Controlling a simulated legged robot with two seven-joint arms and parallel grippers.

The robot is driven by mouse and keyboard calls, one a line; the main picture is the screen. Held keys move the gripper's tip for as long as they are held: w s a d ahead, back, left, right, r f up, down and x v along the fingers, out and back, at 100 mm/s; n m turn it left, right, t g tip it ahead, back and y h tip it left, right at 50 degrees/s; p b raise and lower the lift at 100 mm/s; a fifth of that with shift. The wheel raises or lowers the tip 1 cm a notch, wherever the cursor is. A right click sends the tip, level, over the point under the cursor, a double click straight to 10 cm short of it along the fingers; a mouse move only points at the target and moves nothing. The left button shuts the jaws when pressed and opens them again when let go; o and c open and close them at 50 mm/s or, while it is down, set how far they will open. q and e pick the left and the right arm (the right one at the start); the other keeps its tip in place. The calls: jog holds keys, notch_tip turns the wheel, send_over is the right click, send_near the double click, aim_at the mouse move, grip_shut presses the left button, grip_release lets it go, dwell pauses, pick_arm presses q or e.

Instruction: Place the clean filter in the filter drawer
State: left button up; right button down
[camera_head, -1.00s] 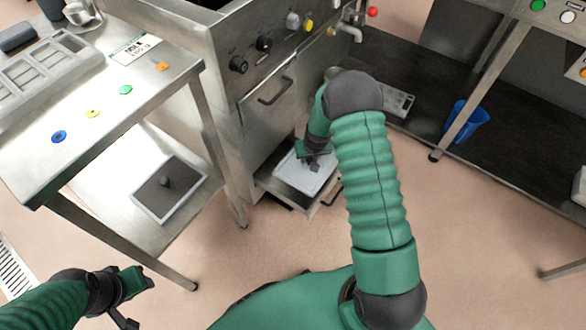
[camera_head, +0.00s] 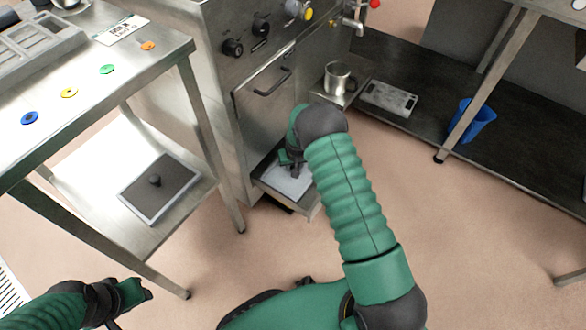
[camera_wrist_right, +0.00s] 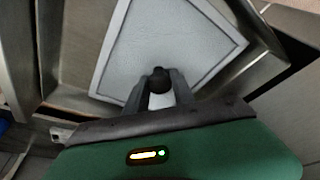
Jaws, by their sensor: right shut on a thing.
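The clean filter (camera_head: 287,184), a pale square panel with a grey frame and a dark centre knob, is at the open filter drawer (camera_head: 311,207) low on the steel machine. My right gripper (camera_head: 296,171) is shut on the filter's knob. In the right wrist view the filter (camera_wrist_right: 168,40) lies turned askew to the drawer walls (camera_wrist_right: 48,45), between the fingers (camera_wrist_right: 160,88) and the machine. I cannot tell whether it rests on the drawer floor. My left gripper (camera_head: 140,293) is far from it at the lower left; its jaw opening is unclear.
A dark filter (camera_head: 158,188) with a knob lies on the lower shelf of the left table (camera_head: 130,130). A steel mug (camera_head: 340,78) and a grey tray (camera_head: 388,97) stand right of the machine. A blue bin (camera_head: 475,118) is farther right.

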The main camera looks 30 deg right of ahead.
jog(key=shift+w+f, duration=0.25)
jog(key=shift+f, duration=0.2)
jog(key=shift+r, duration=0.25)
jog(key=c, duration=1.1)
grip_release()
pick_arm(q)
jog(key=shift+f, duration=0.5)
pick_arm(e)
jog(key=shift+o, duration=0.2)
jog(key=s+a+r+n+y+p, duration=0.1)
jog(key=s+a+r+p, duration=0.3)
jog(key=r, duration=0.6)
jog(key=s+a+r+n+p, duration=0.15)
jog(key=s+a+r, duration=0.4)
jog(key=r, duration=0.55)
pick_arm(q)
jog(key=v, duration=0.2)
jog(key=w+v, duration=0.1)
jog(key=v, duration=0.2)
jog(key=shift+r, duration=0.45)
pick_arm(e)
jog(key=s+a+r+n, duration=0.1)
jog(key=s+a+r, duration=0.2)
jog(key=s, duration=0.4)
jog(key=s+a+r+n, duration=0.1)
jog(key=s+a+r, duration=0.2)
jog(key=s, duration=0.4)
jog(key=shift+s+a+g, duration=0.3)
jog(key=shift+s+a, duration=0.1)
jog(key=shift+a, duration=0.15)
